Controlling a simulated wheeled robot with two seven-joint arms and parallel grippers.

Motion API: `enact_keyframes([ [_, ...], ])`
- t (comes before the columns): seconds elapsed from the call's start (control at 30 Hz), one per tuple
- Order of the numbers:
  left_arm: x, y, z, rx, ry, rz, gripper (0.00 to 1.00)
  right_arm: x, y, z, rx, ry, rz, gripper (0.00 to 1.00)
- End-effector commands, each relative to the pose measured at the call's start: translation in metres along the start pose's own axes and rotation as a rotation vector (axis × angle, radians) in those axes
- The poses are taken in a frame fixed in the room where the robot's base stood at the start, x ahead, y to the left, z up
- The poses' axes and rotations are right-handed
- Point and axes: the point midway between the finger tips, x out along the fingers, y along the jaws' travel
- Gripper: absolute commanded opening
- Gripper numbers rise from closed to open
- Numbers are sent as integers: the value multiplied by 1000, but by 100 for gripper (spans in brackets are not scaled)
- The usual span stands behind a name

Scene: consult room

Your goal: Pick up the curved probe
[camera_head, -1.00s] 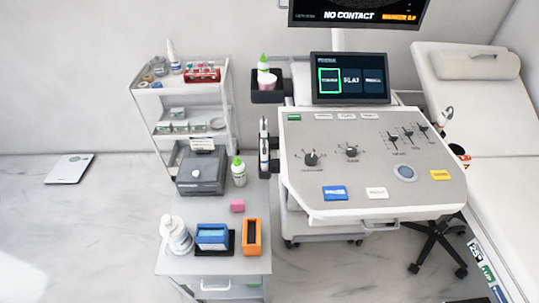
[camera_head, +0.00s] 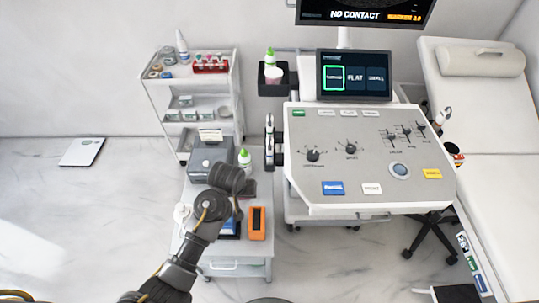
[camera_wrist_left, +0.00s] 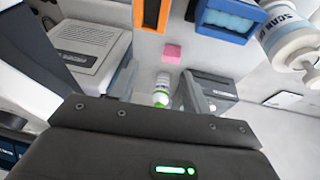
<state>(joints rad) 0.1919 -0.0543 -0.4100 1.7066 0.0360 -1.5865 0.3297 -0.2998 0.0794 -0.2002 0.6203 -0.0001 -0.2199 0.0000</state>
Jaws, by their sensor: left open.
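A slim white-and-black probe (camera_head: 269,143) stands upright in a dark holder on the left side of the ultrasound console. Another probe-like handle (camera_head: 442,117) sits at the console's right side. I cannot tell by shape which one is the curved probe. My left gripper (camera_head: 247,187) is over the small front cart, left of and below the upright probe and apart from it. Its jaws are open and hold nothing visible. In the left wrist view its dark housing fills the bottom, and no probe is clearly visible there. My right gripper is not in view.
The cart holds a grey box (camera_head: 208,158), a green-capped bottle (camera_head: 244,160), an orange holder (camera_head: 257,223) and a blue box (camera_wrist_left: 228,18). A pink block (camera_wrist_left: 172,53) shows in the wrist view. The console (camera_head: 330,200) stands right of the cart, beside a bed (camera_head: 480,110).

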Motion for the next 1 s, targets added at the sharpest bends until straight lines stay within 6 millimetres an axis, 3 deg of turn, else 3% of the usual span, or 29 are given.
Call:
enact_keyframes([
  [0.03,-18,14,-29,1,18,-4,48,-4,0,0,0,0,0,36],
  [0.2,-78,57,-104,-13,52,-44,48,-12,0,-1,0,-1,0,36],
  [0.3,-107,74,-131,-20,70,-73,48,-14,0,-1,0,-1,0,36],
  [0.43,-128,84,-149,-28,84,-98,48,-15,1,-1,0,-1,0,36],
  [0.67,-132,87,-154,-32,87,-106,48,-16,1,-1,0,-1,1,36],
  [1.0,-86,83,-158,-32,86,-106,48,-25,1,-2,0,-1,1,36],
])
